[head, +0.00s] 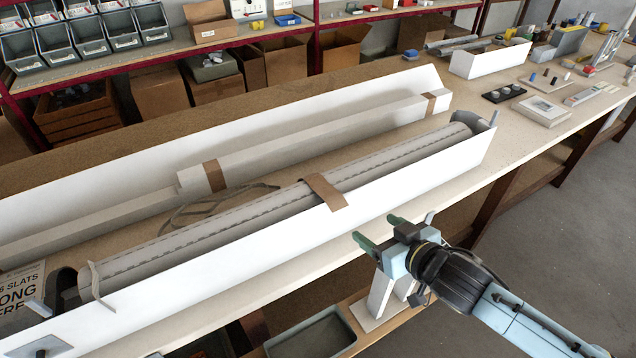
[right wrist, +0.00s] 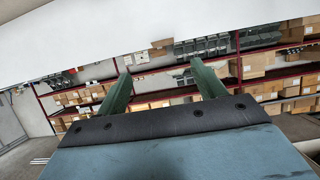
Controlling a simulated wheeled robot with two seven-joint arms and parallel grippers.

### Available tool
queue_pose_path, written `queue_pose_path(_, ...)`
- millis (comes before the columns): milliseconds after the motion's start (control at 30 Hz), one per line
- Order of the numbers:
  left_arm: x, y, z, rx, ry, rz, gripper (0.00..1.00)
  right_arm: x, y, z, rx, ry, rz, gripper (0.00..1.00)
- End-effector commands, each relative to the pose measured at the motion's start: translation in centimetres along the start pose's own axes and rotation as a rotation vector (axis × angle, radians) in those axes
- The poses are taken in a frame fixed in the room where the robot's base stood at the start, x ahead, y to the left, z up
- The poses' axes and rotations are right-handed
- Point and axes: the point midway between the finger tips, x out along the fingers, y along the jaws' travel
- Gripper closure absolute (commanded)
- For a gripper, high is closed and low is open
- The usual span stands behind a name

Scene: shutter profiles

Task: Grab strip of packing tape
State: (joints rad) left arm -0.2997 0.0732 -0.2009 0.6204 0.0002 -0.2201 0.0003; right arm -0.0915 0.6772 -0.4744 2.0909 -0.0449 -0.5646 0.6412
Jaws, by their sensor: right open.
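A brown strip of packing tape (head: 325,191) lies across the long grey rolled shutter profile (head: 250,213) and over the top edge of the white carton's front wall (head: 290,236). Its lower end rests on the outside of that wall. My right gripper (head: 376,230) is open and empty, in front of the carton, below and to the right of the tape. Its two green fingers point toward the white wall, apart from the tape. In the right wrist view the open fingers (right wrist: 160,72) show below a white surface. My left gripper is not in view.
A closed white carton (head: 300,145) with two brown tape bands lies behind the roll. Dark straps (head: 215,205) lie between them. The bench (head: 540,150) holds small parts at the right. Shelves with grey bins (head: 75,45) stand behind. The floor at right is clear.

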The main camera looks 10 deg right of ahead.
Motion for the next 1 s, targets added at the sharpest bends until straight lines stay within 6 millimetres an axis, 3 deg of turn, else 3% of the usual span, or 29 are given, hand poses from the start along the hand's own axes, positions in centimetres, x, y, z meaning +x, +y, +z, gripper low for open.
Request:
queue_pose_path(400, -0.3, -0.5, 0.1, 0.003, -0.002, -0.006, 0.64, 6.6, 0.0, -0.2, -0.001, 0.007, -0.003, 0.31)
queue_pose_path(767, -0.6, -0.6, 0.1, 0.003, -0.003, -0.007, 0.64, 9.1, -0.2, -0.3, -0.001, 0.007, -0.003, 0.31)
queue_pose_path(1000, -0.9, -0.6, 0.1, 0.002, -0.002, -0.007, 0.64, 12.1, -0.5, -0.3, -0.002, 0.006, -0.003, 0.31)
